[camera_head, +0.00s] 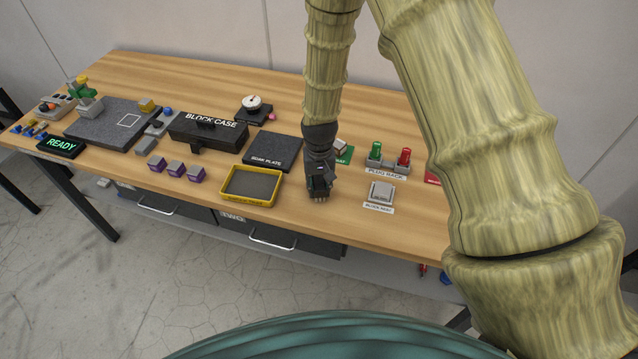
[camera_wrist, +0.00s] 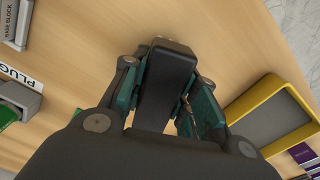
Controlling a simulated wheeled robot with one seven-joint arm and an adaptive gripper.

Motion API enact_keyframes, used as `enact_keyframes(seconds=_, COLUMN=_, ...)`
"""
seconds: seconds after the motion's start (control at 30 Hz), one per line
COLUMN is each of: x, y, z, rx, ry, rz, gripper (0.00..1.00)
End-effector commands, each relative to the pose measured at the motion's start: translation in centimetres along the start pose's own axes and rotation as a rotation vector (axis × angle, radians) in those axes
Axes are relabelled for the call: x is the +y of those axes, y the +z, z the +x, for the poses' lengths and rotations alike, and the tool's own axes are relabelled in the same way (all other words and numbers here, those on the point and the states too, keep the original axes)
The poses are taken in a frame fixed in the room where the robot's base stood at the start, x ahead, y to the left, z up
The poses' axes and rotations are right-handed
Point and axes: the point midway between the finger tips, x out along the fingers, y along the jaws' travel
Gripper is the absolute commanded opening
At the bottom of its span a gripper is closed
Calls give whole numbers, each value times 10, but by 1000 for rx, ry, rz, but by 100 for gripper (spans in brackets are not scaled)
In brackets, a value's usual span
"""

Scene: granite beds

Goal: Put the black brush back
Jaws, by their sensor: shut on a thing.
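My gripper (camera_head: 319,185) points down over the front middle of the wooden bench, between the yellow tray and the grey block nest. In the wrist view its teal-lined fingers are closed on both sides of the black brush (camera_wrist: 170,72), a dark block-shaped body. In the head view the brush is mostly hidden by my gripper. I cannot tell whether the brush touches the bench or hangs just above it. Its bristles do not show clearly.
A yellow-rimmed tray (camera_head: 233,197) is left of my gripper, with purple-based blocks (camera_head: 174,168) farther left. A dark soak plate (camera_head: 273,151) and black block case (camera_head: 209,132) lie behind. The plug rack (camera_head: 388,168) and block nest (camera_head: 381,193) stand right. Bare wood surrounds my gripper.

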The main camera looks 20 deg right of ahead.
Motion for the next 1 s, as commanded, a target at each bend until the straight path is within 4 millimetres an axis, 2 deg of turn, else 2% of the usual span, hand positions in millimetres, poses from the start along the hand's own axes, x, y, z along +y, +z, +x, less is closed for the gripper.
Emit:
enact_keyframes(seconds=0.53, x=0, y=0, z=9, rx=0, ry=0, rz=0, gripper=7)
enact_keyframes(seconds=0.57, x=0, y=0, z=9, rx=1, ry=0, rz=0, gripper=32)
enact_keyframes(seconds=0.67, x=0, y=0, z=8, rx=1, ry=0, rz=0, gripper=50)
enact_keyframes(seconds=1.0, x=0, y=0, z=7, rx=1, ry=0, rz=0, gripper=50)
